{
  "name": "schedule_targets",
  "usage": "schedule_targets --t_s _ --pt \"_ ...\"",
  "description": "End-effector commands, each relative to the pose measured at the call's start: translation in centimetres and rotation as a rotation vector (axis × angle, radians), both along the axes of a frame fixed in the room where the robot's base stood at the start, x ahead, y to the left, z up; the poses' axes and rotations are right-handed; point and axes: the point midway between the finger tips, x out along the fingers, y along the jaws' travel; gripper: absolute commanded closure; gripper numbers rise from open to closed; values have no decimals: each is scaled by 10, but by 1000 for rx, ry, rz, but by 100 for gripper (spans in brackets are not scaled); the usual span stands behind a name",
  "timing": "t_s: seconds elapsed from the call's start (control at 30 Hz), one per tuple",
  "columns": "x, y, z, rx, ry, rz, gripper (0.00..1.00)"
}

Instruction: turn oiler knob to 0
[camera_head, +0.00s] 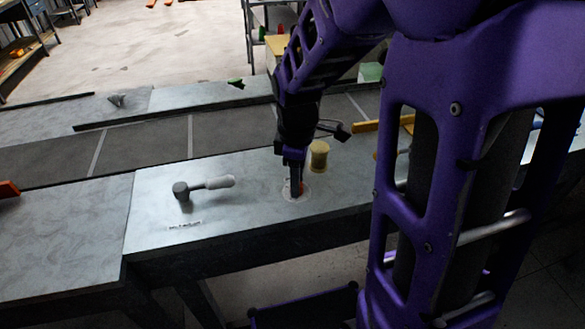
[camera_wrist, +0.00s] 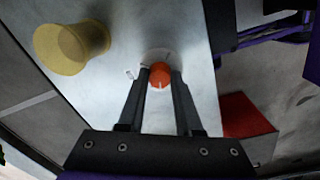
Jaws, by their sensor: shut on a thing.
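The oiler knob is orange-red with a pale pointer line and sits on a round pale dial on the metal bench top. The knob (camera_wrist: 160,75) shows between my fingertips in the wrist view, and a sliver of the knob (camera_head: 301,188) shows in the head view. The dial (camera_wrist: 160,55) has small marks, too small to read. My gripper (camera_head: 294,190) points down at the bench and is shut on the knob. In the wrist view my gripper's (camera_wrist: 160,78) two dark fingers flank the knob on both sides.
A yellow spool (camera_head: 319,156) stands close behind the knob, also in the wrist view (camera_wrist: 72,46). A dark conveyor belt (camera_head: 150,143) runs behind. A yellow bar (camera_head: 370,126) lies at the back right.

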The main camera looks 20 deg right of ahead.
Motion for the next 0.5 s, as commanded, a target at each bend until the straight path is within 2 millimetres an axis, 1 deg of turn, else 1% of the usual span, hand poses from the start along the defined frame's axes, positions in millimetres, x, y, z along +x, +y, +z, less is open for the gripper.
schedule_targets --t_s 0.03,0.5 --pt "1 0 3 0 -3 44 100" --pt "1 -1 2 0 -3 489 100"
